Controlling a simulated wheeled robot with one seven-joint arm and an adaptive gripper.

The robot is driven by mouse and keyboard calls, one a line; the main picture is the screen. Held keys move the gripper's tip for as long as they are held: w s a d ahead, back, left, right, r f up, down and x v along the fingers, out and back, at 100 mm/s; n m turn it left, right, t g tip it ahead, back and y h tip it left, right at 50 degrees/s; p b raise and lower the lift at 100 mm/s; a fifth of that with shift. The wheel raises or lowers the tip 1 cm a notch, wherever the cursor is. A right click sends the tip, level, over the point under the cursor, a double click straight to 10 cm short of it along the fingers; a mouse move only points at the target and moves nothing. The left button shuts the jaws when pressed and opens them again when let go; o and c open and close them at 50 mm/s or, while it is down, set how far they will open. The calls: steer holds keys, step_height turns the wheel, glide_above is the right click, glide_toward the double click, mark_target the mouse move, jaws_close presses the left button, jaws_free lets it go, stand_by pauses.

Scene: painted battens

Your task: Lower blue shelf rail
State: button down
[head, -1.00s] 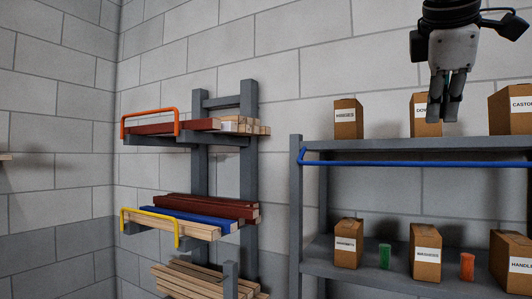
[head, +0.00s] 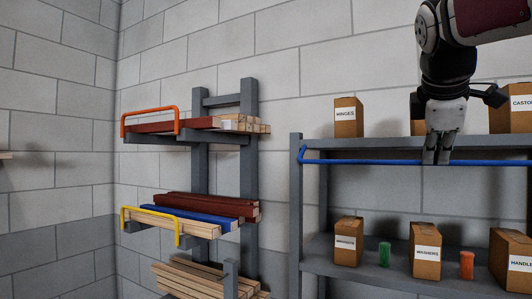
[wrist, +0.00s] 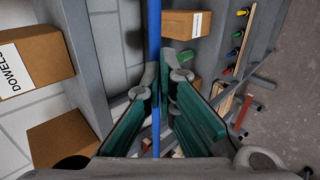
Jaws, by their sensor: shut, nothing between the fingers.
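The blue shelf rail (head: 375,162) runs level along the front of the grey rack's upper shelf, with a bent end at the left post. My gripper (head: 437,160) points down over the rail, its fingertips at rail height. The fingers are shut and empty. In the wrist view, the blue rail (wrist: 154,30) runs lengthwise past the fingertips and shows in the narrow gap between the green finger pads of my gripper (wrist: 162,78). I cannot tell whether the fingers touch it. The gripper hides a short stretch of the rail in the head view.
Boxes stand on the upper shelf (head: 385,143), including a hinges box (head: 347,117); one is partly behind my gripper. The lower shelf holds a washers box (head: 426,250), a green item (head: 384,254) and an orange item (head: 467,265). A batten rack (head: 249,180) stands left.

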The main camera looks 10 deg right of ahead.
steer(key=shift+f, duration=0.15)
steer(key=shift+w+f+t+h+b, duration=0.15)
steer(key=shift+f+t+h+b, duration=0.25)
steer(key=shift+b, duration=0.6)
steer(key=f+t+h+b, duration=0.1)
steer(key=t+b, duration=0.1)
steer(key=b, duration=0.3)
steer(key=w+d+f+t+h+b, duration=0.1)
steer(key=b, duration=0.5)
steer(key=w+f+t+h+b, duration=0.1)
steer(key=f+t+b, duration=0.1)
steer(key=b, duration=0.3)
steer(key=shift+w+d+t+h+b, duration=0.1)
steer(key=shift+d+t+h+b, duration=0.2)
steer(key=shift+b, duration=0.1)
steer(key=shift+d+t+b, duration=0.1)
steer(key=shift+t+b, duration=0.2)
steer(key=shift+b, duration=0.45)
